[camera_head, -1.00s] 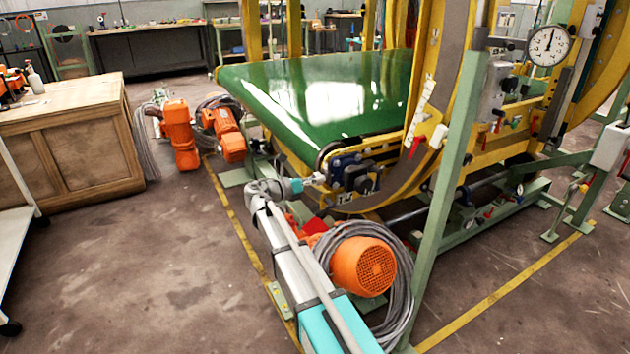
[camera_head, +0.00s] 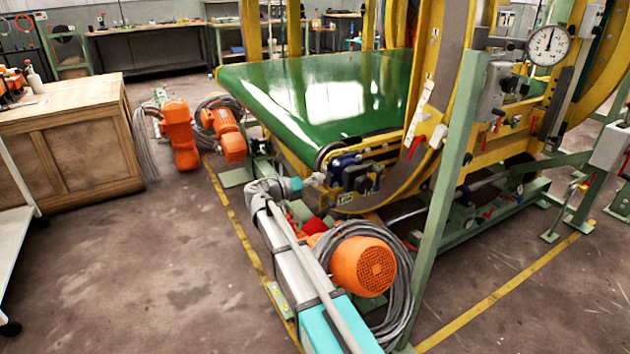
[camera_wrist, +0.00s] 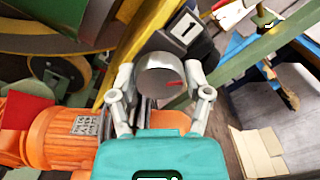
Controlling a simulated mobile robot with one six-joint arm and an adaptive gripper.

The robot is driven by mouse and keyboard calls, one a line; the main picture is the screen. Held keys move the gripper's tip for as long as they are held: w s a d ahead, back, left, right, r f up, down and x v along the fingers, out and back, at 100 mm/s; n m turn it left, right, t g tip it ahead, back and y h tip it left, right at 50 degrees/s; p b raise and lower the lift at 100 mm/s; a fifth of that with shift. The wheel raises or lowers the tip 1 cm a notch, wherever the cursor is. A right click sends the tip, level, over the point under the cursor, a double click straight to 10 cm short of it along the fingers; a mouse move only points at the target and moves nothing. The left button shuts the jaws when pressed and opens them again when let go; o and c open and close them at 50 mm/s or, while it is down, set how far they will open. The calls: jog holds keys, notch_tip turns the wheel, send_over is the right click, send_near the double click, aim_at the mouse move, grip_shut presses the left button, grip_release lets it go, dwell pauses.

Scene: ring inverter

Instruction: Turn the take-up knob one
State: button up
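The take-up knob one (camera_wrist: 160,76) is a round silver knob with a red mark pointing right and slightly down in the wrist view. A dark plate with a white label "1" (camera_wrist: 186,28) sits just behind it. My gripper (camera_wrist: 161,80) has one finger on each side of the knob, and both look to be touching its rim. In the head view my gripper (camera_head: 315,179) reaches the machine's near corner, beside dark blue and black fittings (camera_head: 355,174).
An orange motor (camera_head: 364,266) with coiled grey cable stands close beside my arm. A green post (camera_head: 452,200) rises to the right. The green belt (camera_head: 330,95) lies behind, with a yellow frame. A wooden cabinet (camera_head: 85,150) is at left. Open floor lies front left.

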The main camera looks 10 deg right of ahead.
jog(key=shift+o, duration=1.4)
jog(key=shift+a, duration=0.15)
jog(key=v, duration=1.2)
